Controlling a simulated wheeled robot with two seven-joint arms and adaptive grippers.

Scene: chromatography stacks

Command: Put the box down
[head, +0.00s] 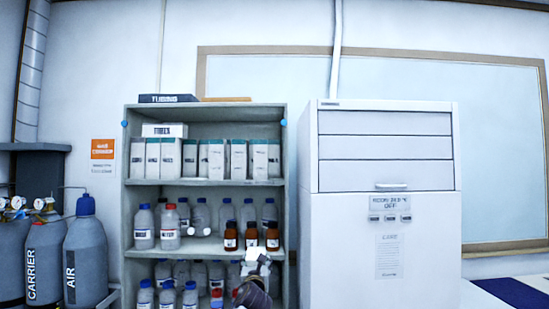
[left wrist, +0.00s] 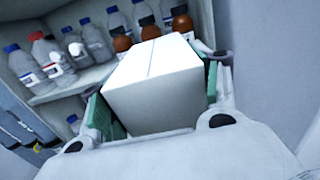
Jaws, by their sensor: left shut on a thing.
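A plain white box (left wrist: 150,88) is held between the green-padded fingers of my left gripper (left wrist: 158,88) in the left wrist view. One pad presses on each side of it, and a seam runs along its top. In the head view my left gripper (head: 257,268) is small, low in front of the shelf unit, among the bottles. The box cannot be made out clearly there. My right gripper is in neither view.
The grey shelf unit (head: 206,185) holds several white boxes (head: 205,158) on an upper shelf. Clear bottles (head: 144,226) and brown bottles (head: 251,235) stand below. A white cabinet (head: 385,240) stands close on the right, gas cylinders (head: 86,255) on the left.

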